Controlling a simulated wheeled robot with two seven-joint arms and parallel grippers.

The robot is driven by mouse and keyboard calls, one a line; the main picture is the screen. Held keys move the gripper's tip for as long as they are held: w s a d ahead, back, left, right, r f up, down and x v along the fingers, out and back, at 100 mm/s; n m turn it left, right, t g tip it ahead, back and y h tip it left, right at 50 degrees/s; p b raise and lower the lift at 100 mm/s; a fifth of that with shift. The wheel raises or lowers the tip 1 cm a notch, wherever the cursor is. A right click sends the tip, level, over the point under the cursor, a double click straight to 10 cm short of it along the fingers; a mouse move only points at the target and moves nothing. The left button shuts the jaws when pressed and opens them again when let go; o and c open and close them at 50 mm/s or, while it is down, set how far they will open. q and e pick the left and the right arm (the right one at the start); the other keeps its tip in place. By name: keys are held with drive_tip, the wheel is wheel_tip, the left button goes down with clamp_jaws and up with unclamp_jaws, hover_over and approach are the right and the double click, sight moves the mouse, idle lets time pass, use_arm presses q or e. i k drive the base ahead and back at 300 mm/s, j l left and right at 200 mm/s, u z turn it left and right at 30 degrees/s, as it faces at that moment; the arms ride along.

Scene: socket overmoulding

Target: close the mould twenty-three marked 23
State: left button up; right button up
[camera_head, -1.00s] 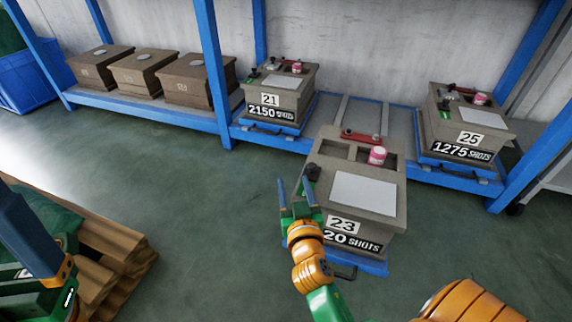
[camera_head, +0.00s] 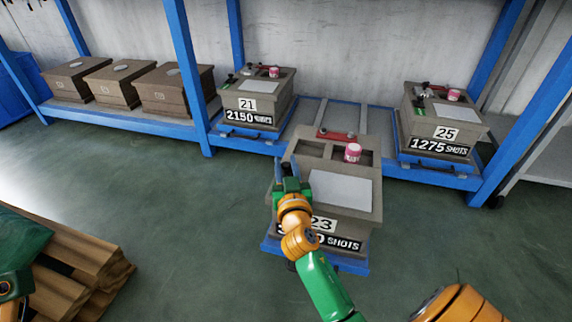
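Mould 23 (camera_head: 368,213) is a grey-brown block in front of the shelf, on a blue pull-out tray (camera_head: 345,265). Its label reads 23, with a shots plate below, partly hidden by my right arm. On its top are a pale flat plate (camera_head: 340,189), open recesses, a red bar (camera_head: 336,135) and a pink-and-white pot (camera_head: 352,152). My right gripper (camera_head: 290,172) is at the top's left edge, over the spot of a small dark-and-green fitting, which it now mostly hides. Whether its fingers are closed on that is unclear. My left gripper is out of view.
Mould 21 (camera_head: 262,103) and mould 25 (camera_head: 440,130) stand on the blue-framed shelf behind. Several brown boxes (camera_head: 170,90) sit at its left. A wooden pallet (camera_head: 85,262) is at lower left. Green floor between is clear.

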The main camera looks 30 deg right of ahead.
sight(348, 199)
drive_tip(key=k+j, duration=0.8)
